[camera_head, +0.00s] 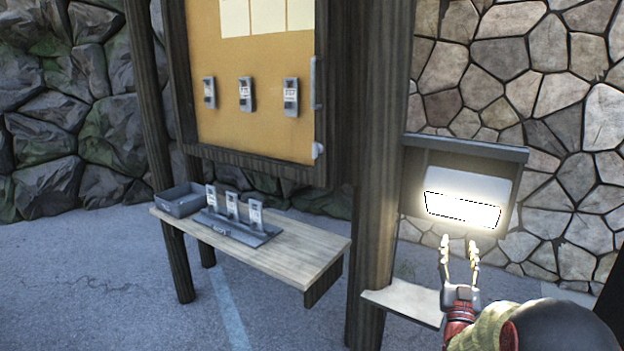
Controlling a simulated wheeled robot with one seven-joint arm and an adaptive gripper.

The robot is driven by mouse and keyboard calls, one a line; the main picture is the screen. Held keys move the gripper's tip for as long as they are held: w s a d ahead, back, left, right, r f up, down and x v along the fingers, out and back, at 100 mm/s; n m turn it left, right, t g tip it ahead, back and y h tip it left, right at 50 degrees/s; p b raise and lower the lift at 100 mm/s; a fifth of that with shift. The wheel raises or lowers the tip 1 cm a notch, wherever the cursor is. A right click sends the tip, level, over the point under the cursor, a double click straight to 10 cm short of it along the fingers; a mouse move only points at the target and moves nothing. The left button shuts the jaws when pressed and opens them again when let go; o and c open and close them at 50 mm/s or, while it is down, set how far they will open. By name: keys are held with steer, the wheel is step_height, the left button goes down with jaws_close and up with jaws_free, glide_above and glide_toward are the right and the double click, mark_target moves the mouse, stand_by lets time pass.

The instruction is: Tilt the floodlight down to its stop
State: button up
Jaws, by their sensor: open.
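The floodlight (466,197) is a pale box with a brightly lit front face, set under a small grey roof on the right. Its lit face points outward and somewhat downward; the glare hides its edges and any hinge or stop. My gripper (459,243) is just below the floodlight in the picture, fingers pointing up, open with nothing between them. The fingertips look close to its lower edge, but I cannot tell if they touch it.
A wooden post (381,180) stands left of the floodlight. A small pale shelf (403,302) is below it. A wooden bench (307,252) with a grey bin (181,203) and tagged devices stands left, under a framed board (262,136). A stone wall (572,130) is behind.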

steer(key=a+r+g+y+p, duration=0.2)
steer(key=a+r+g, duration=0.2)
steer(key=a+r, duration=0.15)
steer(key=s+a+r+n+g+y+p, duration=0.1)
steer(key=s+a+n+g+y, duration=0.15)
steer(key=s+a+g, duration=0.55)
steer(key=s+a+f+g+p, duration=0.1)
steer(key=s+a+f, duration=0.1)
steer(key=s, duration=1)
steer(key=s+a+f+g+y+p, duration=0.1)
steer(key=s+a+f+g, duration=0.1)
steer(key=s, duration=0.9)
steer(key=s+a+f+g+y+p, duration=0.1)
steer(key=s+a+g, duration=0.1)
steer(key=s, duration=1)
steer(key=shift+s+a+f+n, duration=0.35)
steer(key=shift+a+f, duration=0.05)
steer(key=shift+a, duration=0.45)
